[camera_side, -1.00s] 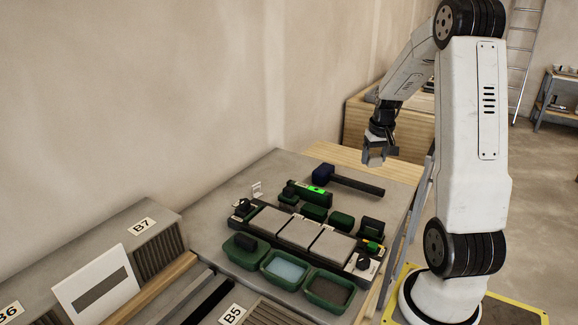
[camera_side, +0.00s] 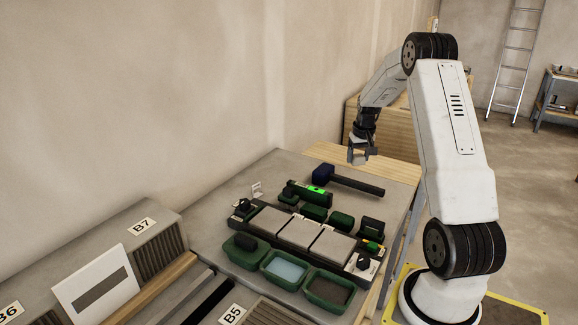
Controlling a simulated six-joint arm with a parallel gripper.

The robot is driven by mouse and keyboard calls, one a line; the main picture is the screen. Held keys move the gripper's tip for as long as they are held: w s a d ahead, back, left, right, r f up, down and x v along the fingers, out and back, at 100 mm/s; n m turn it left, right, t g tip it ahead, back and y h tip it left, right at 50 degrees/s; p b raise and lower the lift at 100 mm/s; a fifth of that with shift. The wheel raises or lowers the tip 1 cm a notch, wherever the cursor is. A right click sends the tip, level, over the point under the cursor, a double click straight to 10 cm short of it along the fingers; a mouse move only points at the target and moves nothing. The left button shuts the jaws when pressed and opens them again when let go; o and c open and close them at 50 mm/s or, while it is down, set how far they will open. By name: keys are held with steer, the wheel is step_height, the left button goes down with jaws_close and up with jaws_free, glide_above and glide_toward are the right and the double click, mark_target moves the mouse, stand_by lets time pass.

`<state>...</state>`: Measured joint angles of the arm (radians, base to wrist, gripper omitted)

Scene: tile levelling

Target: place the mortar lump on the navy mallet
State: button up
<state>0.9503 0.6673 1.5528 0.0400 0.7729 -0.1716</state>
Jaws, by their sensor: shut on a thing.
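The navy mallet (camera_side: 323,173) lies on the grey bench top near its back edge, its blocky navy head at the left and its dark handle (camera_side: 362,185) reaching right. My gripper (camera_side: 361,157) points down, above and a little to the right of the mallet head, clear of it. It is shut on a small greyish thing that looks like the mortar lump; the jaws hide most of it, and its outline is hard to make out.
A green level (camera_side: 315,191) with a bright display lies in front of the mallet. Nearer are three pale tiles (camera_side: 299,232) in a dark frame, green-handled tools, and green tubs (camera_side: 285,268), one with bluish water and one with dark contents. A white panel (camera_side: 98,285) stands at left.

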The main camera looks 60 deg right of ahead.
mark_target(350, 179)
steer(key=shift+w+d+f, duration=0.45)
steer(key=shift+f, duration=0.3)
steer(key=shift+w+d+f, duration=0.4)
steer(key=shift+w+f, duration=0.05)
steer(key=shift+f, duration=0.25)
steer(key=shift+w+d+f, duration=0.45)
steer(key=shift+f, duration=0.3)
steer(key=shift+f, duration=0.15)
steer(key=shift+w+d+f, duration=0.15)
steer(key=shift+d, duration=0.05)
steer(key=shift+f, duration=1.55)
steer(key=o, duration=1.3)
steer(key=shift+f, duration=0.1)
